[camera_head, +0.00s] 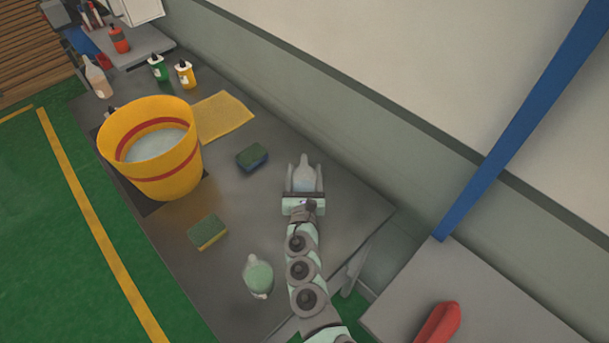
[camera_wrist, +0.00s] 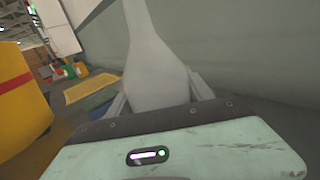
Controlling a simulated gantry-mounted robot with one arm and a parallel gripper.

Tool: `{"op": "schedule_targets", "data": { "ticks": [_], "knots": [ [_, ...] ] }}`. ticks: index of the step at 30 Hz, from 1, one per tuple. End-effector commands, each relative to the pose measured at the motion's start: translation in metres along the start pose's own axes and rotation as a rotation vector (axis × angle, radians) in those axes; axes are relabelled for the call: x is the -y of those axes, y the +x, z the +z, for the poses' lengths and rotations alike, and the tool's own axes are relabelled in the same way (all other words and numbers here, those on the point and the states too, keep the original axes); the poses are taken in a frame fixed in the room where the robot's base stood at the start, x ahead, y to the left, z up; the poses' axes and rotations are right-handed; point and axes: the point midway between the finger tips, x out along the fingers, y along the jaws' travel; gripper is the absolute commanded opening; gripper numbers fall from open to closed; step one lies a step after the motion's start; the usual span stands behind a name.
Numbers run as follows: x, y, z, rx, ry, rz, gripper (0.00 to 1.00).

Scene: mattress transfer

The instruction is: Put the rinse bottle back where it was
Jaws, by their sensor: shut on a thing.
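A pale translucent bottle, likely the rinse bottle (camera_head: 305,175), stands between the fingers of my gripper (camera_head: 304,178) near the right part of the grey table, close to the wall. In the wrist view the bottle (camera_wrist: 158,70) fills the space between the two fingers (camera_wrist: 160,92), its neck rising out of the top of the picture. My gripper is shut on it. The bottle looks upright; its base is hidden by the gripper, so I cannot tell whether it touches the table. A second bottle with greenish contents (camera_head: 258,277) stands at the table's front, left of my arm.
A yellow bucket of water (camera_head: 185,180) stands left on the table (camera_head: 340,215). Two sponges (camera_head: 208,232) (camera_head: 252,156) and a yellow cloth (camera_head: 224,117) lie near it. Several small bottles (camera_head: 185,74) stand at the back. The wall (camera_head: 400,125) runs close along the right.

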Motion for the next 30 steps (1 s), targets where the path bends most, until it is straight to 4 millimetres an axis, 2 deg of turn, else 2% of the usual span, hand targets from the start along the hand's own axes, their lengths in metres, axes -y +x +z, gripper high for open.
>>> {"op": "schedule_targets", "data": {
  "ticks": [8, 9, 15, 16, 26, 30],
  "knots": [
    [0.000, 0.000, -0.003, 0.001, -0.001, 0.000, 0.01],
    [0.000, 0.000, -0.001, 0.001, 0.000, 0.000, 0.63],
    [0.000, 0.000, -0.001, 0.000, 0.000, 0.000, 0.80],
    [0.000, 0.000, -0.001, 0.000, 0.000, 0.000, 0.82],
    [0.000, 0.000, 0.003, 0.000, 0.001, 0.000, 0.82],
    [0.000, -0.010, 0.003, 0.000, -0.002, 0.002, 0.82]
  ]
}}
